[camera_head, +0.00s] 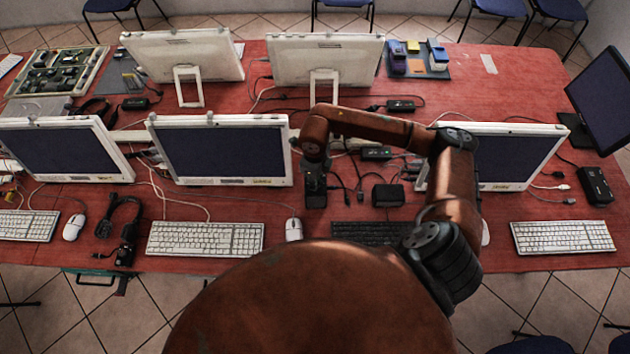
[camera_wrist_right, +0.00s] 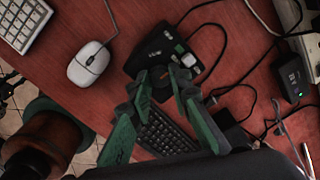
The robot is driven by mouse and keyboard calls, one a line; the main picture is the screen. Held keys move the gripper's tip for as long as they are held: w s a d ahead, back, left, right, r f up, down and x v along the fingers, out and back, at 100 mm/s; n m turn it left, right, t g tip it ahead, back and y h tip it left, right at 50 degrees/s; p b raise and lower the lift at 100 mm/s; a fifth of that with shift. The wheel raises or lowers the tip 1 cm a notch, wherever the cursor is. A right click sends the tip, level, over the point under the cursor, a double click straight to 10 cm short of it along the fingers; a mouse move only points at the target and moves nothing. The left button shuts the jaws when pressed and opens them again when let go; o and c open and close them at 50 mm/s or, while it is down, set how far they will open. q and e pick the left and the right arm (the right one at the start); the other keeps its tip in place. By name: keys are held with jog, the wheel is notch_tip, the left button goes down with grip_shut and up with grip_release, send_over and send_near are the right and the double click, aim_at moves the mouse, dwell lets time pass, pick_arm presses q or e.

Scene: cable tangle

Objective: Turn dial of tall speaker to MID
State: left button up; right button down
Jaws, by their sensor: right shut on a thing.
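The black speaker (camera_head: 316,201) stands between the white-framed monitor and the black keyboard, partly hidden by my arm. In the right wrist view the speaker (camera_wrist_right: 150,50) shows a small greenish-white patch on its face. My right gripper (camera_head: 315,172) is over the speaker. In the right wrist view its green fingers (camera_wrist_right: 161,82) are closed around the dark round dial at the speaker's near part. The fingers cover most of the dial, and I cannot read its marking or setting. My left gripper does not show.
A white mouse (camera_wrist_right: 88,63) lies close beside the speaker. A black keyboard (camera_head: 368,232) is to its right. Black adapters (camera_head: 388,195) and loose cables lie nearby. White monitors (camera_head: 222,153) crowd the red table. Bare table shows toward the back right.

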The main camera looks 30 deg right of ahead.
jog(key=shift+w, duration=0.1)
jog(key=c, duration=1.8)
grip_release()
jog(key=shift+o, duration=0.2)
jog(key=shift+a+r, duration=0.1)
jog(key=shift+r, duration=3.9)
